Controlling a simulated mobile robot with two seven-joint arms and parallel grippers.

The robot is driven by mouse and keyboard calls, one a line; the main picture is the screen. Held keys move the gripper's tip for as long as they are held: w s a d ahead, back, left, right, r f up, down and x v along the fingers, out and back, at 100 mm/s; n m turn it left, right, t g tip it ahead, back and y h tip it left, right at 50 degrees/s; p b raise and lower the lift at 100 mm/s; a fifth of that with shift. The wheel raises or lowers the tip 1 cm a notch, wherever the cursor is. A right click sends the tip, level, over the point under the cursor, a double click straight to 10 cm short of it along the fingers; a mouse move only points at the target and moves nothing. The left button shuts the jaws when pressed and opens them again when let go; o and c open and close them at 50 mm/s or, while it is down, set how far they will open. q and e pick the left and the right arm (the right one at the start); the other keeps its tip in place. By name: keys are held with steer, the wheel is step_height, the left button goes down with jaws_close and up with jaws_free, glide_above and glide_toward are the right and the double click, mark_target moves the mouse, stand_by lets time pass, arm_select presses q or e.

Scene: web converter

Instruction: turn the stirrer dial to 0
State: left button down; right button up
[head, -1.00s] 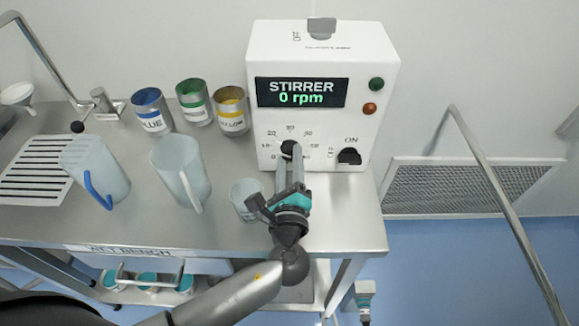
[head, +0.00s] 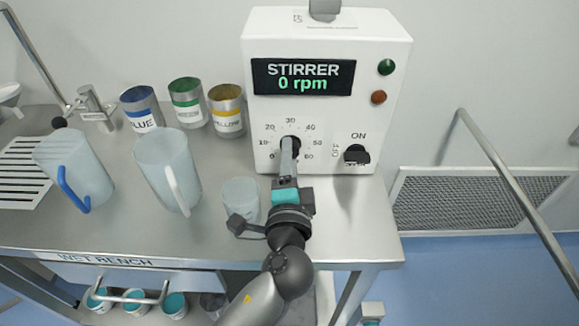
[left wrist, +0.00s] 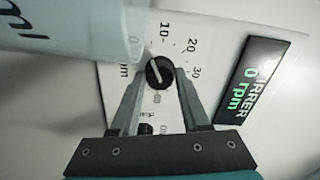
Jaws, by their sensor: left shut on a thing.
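The stirrer dial (head: 290,146) is a round black knob on the front of the white stirrer box (head: 375,60). My left gripper (head: 289,152) points straight at the box and is shut on the dial. In the left wrist view the dial (left wrist: 160,72) sits between the two fingertips (left wrist: 158,80). Its white pointer mark slants toward the low end of the printed scale, near the 0 side. The display (head: 302,77) reads STIRRER 0 rpm. In the head view the fingers partly hide the dial. My right gripper is not in view.
A black ON switch (head: 357,154) is right of the dial. A small translucent beaker (head: 241,200) stands just left of my left gripper. Two jugs, one white-handled (head: 168,165) and one blue-handled (head: 70,160), and several paint cans stand farther left on the steel bench (head: 120,226).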

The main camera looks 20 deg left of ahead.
arm_select(q)
steer(key=n+b, duration=0.2)
steer(key=n, duration=0.1)
steer(key=shift+n, duration=0.3)
steer(key=c, duration=0.8)
jaws_free()
steer(key=o, duration=0.4)
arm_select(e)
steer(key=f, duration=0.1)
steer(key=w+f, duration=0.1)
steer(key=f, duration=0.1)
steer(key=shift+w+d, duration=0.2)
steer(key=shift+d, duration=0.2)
